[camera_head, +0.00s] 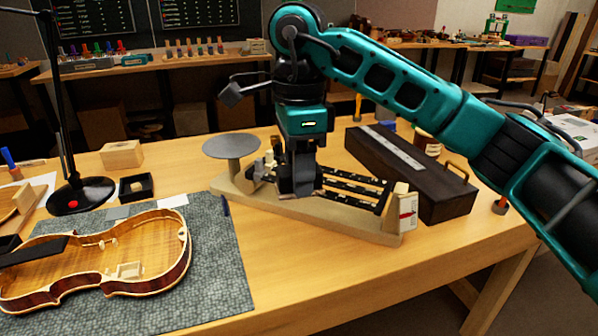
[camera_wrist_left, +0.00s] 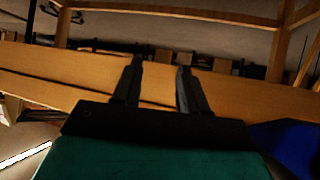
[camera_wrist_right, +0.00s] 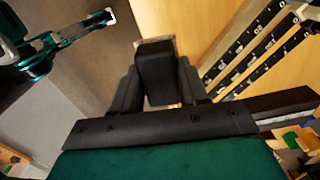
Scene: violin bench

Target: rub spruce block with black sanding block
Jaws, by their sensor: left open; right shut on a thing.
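My right gripper (camera_head: 302,192) points down over the wooden fixture with black rails. In the right wrist view it is shut on the black sanding block (camera_wrist_right: 155,72), which sticks out between the fingers. A pale edge shows behind this block; I cannot tell whether it is the spruce block. A pale wooden block (camera_head: 121,154) that may be the spruce block sits on the bench at the left, apart from the right gripper. My left gripper (camera_wrist_left: 158,72) is open and empty in its wrist view. What lies directly under the right gripper is hidden.
The fixture (camera_head: 338,217) carries a round grey disc (camera_head: 231,146). A long dark case (camera_head: 440,196) stands to its right. A violin body (camera_head: 150,250) lies on a grey mat (camera_head: 222,290) at the left, near a black lamp base (camera_head: 82,194). The front middle of the bench is clear.

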